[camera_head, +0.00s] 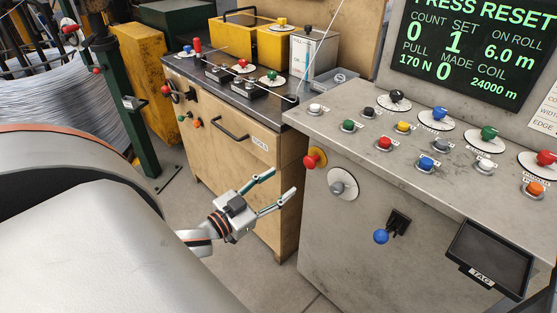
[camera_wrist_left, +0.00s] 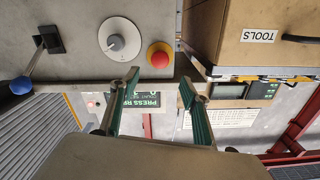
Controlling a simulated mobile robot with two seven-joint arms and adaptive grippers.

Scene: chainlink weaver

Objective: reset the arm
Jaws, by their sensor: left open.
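My left gripper (camera_head: 284,182) is open and empty, its two fingers spread apart, in front of the gap between the wooden tool cabinet (camera_head: 232,165) and the grey control console (camera_head: 365,250). In the left wrist view the open fingers (camera_wrist_left: 160,82) have nothing between them that they touch. The display (camera_head: 468,50) above the console reads "PRESS RESET" with count 0, set 1 and made 0. A red mushroom button (camera_head: 314,158), a grey dial (camera_head: 342,184) and a blue-knobbed lever (camera_head: 382,236) are on the console's front, apart from the gripper. My right gripper is out of view.
Several coloured buttons (camera_head: 402,128) line the console top. A dark screen labelled TAG (camera_head: 490,256) is at lower right. Yellow boxes (camera_head: 285,48) and small fixtures stand on the cabinet. A large grey roll-like surface (camera_head: 90,230) fills the lower left. Floor is clear below the gripper.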

